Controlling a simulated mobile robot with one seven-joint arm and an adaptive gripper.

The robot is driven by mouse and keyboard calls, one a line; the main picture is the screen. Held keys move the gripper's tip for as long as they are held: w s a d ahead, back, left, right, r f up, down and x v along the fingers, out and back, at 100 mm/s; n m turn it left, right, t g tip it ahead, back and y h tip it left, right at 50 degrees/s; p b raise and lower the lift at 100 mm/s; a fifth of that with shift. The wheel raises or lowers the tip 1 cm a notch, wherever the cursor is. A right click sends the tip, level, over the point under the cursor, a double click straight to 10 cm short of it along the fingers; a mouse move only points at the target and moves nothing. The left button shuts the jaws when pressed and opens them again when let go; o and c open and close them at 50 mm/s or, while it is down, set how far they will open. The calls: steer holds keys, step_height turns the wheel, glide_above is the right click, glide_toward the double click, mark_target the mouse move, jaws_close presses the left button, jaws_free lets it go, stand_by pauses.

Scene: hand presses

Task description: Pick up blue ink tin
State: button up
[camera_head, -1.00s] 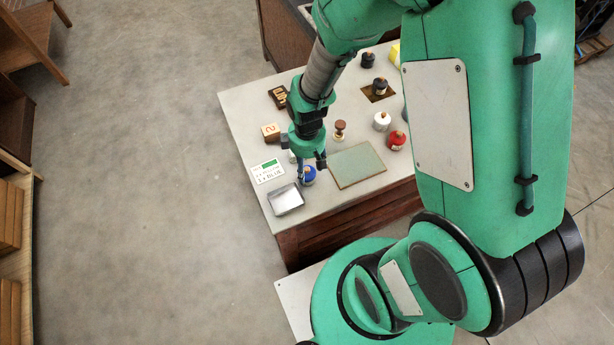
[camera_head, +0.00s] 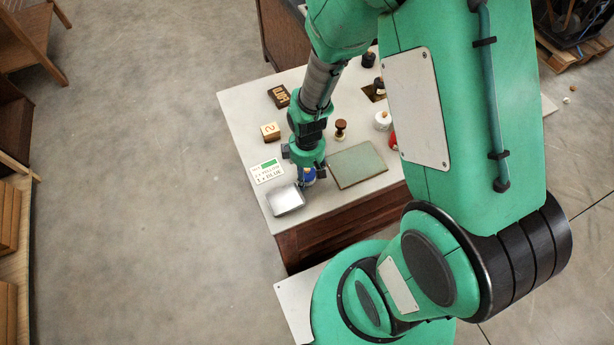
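The blue ink tin (camera_head: 308,175) stands on the pale table top, between the metal tray and the green-grey glass slab. It is small and blue with a yellowish spot on top, and is partly hidden by my gripper. My gripper (camera_head: 309,181) points down at the tin, with a finger showing on either side of it. The fingers look apart, around or just above the tin. I cannot tell whether they touch it.
A metal tray (camera_head: 286,199) lies close on the left, a glass slab (camera_head: 357,165) on the right. A printed card (camera_head: 266,171), a numbered wooden block (camera_head: 270,131), a brown-handled stamp (camera_head: 340,129) and a white tin (camera_head: 382,121) stand nearby. My arm hides the table's right side.

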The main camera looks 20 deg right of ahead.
mark_target(308, 170)
steer(key=c, duration=1.2)
steer(key=shift+o, duration=0.2)
steer(key=shift+r, duration=0.1)
steer(key=shift+r, duration=0.5)
steer(key=r, duration=0.1)
steer(key=r+p, duration=0.1)
steer(key=shift+s+r, duration=0.3)
steer(key=shift+r, duration=0.05)
steer(key=s+r+p, duration=0.1)
steer(key=s+p, duration=0.1)
steer(key=s, duration=1.3)
steer(key=shift+s+p, duration=0.2)
steer(key=shift+p, duration=0.2)
steer(key=shift+a+r, duration=0.1)
